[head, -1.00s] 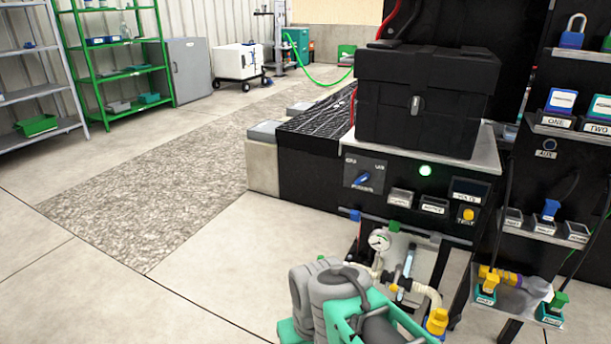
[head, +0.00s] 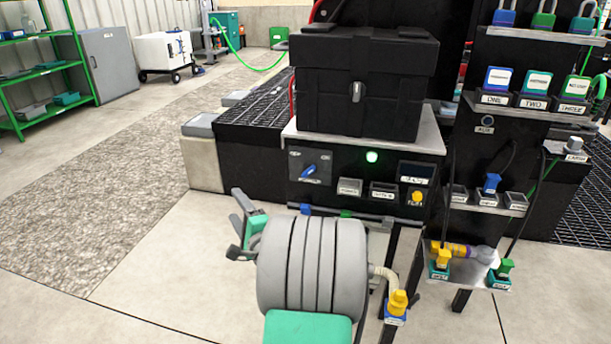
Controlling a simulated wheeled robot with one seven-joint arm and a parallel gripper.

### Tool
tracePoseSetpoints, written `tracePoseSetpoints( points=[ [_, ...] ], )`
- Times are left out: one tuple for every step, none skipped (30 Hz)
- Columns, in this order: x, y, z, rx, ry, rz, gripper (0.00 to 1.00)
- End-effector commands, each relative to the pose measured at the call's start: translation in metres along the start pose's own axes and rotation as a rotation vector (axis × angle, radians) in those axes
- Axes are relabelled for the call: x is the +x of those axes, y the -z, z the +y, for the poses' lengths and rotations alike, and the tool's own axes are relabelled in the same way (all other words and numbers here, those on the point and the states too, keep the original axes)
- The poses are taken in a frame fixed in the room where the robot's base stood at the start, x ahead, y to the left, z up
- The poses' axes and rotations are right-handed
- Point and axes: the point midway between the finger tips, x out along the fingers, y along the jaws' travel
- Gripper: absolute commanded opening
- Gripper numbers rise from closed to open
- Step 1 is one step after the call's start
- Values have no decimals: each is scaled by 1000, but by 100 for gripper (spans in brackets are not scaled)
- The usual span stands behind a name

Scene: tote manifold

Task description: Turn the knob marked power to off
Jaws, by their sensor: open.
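The blue knob (head: 308,171) sits on a small dark plate at the left of the black control panel (head: 340,203), below the black case. Its handle is tilted, with the upper end to the right. The marks on its plate are too small to read. My gripper (head: 244,222) is in front of the panel, to the lower left of the knob in the picture and apart from it. Its fingers are open and empty. My thick grey arm link hides part of the space under the panel.
A black case (head: 365,85) stands on the panel's top. A green lamp (head: 372,157) is lit right of the knob, with a yellow button (head: 417,196) farther right. A shelf rack (head: 525,115) stands right. The floor (head: 150,265) at left is clear.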

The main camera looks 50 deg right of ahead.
Motion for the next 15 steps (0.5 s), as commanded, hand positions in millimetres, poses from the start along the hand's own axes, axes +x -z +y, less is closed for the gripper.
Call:
tracePoseSetpoints(
  points=[
    [-16, 52, -16, 134, 108, 126, 64],
    [-26, 77, -26, 206, 175, 186, 64],
    [-40, 104, -35, 283, 251, 251, 64],
    [-50, 121, -40, 330, 298, 291, 64],
    [-58, 134, -44, 365, 337, 322, 64],
    [-67, 146, -48, 401, 377, 352, 64],
    [-72, 153, -50, 420, 397, 367, 64],
    [-74, 157, -52, 433, 410, 376, 64],
    [-75, 161, -54, 440, 421, 383, 64],
    [-73, 162, -56, 441, 423, 384, 64],
    [-70, 163, -57, 442, 422, 383, 64],
    [-66, 164, -59, 440, 421, 381, 64],
    [-62, 166, -60, 440, 420, 382, 64],
    [-58, 168, -62, 439, 420, 382, 64],
    [-52, 170, -65, 439, 420, 381, 64]
  ],
)
